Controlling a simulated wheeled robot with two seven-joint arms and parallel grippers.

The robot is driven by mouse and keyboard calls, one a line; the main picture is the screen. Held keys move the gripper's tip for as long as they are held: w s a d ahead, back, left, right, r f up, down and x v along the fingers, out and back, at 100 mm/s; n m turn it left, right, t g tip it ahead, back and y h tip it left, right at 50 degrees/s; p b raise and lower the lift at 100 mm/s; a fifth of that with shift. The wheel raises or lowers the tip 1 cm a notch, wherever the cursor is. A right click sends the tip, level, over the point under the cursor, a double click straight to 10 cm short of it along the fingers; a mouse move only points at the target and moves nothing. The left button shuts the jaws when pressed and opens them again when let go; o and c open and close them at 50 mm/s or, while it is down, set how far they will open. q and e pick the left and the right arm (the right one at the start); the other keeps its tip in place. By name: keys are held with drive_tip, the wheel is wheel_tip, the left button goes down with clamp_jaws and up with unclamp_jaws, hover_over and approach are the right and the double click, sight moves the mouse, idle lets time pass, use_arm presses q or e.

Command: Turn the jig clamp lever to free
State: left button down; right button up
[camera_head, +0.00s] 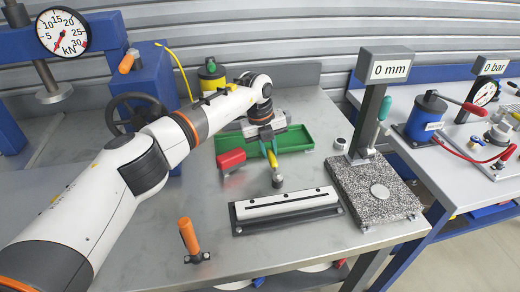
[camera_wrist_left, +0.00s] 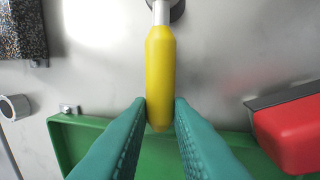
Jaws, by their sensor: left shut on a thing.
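A yellow-handled lever (camera_head: 274,162) stands between the green tray and the black-and-white bar fixture on the grey bench. Its lower end meets a small dark round base. My left gripper (camera_head: 268,138) reaches over the tray from behind and is shut on the yellow handle. In the left wrist view the yellow handle (camera_wrist_left: 160,72) runs up between the teal fingertips (camera_wrist_left: 160,106), with a metal shaft and dark round base at the top edge. Whether the lever is at clamped or free I cannot tell. My right gripper is not in view.
The green tray (camera_head: 295,138) lies behind, with a red block (camera_head: 231,159) at its left. The bar fixture (camera_head: 286,206) lies in front. A granite gauge stand (camera_head: 376,190) is at right. The bench front left is mostly clear.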

use_arm(q)
drive_tip(key=shift+w+a+r, duration=0.1)
drive_tip(key=c, duration=1.3)
unclamp_jaws()
wheel_tip(320, 180, up, 12)
drive_tip(key=a+b, duration=0.2)
drive_tip(key=shift+s+a, duration=0.15)
drive_tip(key=shift+s, duration=0.3)
